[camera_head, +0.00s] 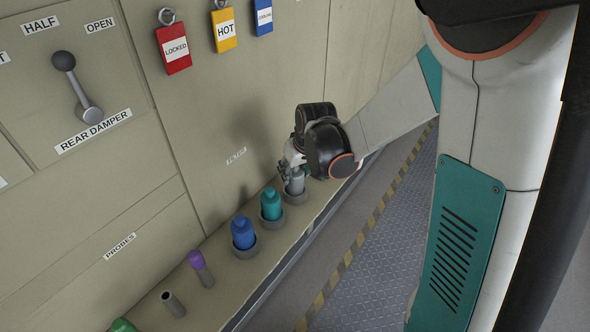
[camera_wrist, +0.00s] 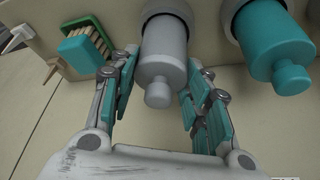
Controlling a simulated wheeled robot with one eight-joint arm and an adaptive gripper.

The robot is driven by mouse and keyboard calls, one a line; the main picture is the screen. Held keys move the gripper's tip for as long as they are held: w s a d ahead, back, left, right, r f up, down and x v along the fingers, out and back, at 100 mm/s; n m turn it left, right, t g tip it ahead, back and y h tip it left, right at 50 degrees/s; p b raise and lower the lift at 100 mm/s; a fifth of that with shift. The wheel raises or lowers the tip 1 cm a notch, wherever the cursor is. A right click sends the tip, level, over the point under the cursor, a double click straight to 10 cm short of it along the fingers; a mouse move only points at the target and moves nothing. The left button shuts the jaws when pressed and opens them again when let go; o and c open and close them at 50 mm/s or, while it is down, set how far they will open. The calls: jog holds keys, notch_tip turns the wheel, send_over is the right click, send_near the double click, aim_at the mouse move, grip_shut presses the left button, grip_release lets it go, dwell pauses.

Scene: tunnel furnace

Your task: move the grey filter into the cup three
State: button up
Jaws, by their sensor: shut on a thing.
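The grey filter (camera_head: 295,183) is upright at the far end of the row on the ledge, in or just over a grey cup (camera_head: 297,197). In the wrist view, the grey filter (camera_wrist: 163,55) lies between the teal finger pads. My gripper (camera_wrist: 160,92) is shut on it; in the head view my gripper (camera_head: 290,163) is partly hidden by my wrist. I cannot tell whether the filter's base is fully seated. Nearer cups hold a teal filter (camera_head: 271,206) and a blue filter (camera_head: 243,234). I can read no number on any cup.
The teal filter (camera_wrist: 275,48) stands close beside my gripper. A brush with a green back (camera_wrist: 92,38) is on its other side. A purple-topped probe (camera_head: 199,267) and a dark tube (camera_head: 173,304) stand on the ledge (camera_head: 225,283). The panel wall is behind.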

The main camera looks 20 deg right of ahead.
jog(key=shift+f, duration=0.15)
jog(key=o, duration=1.5)
jog(key=shift+p+v, duration=2.2)
jog(key=shift+v, duration=1.1)
jog(key=shift+s+r, duration=0.1)
jog(key=shift+r, duration=0.1)
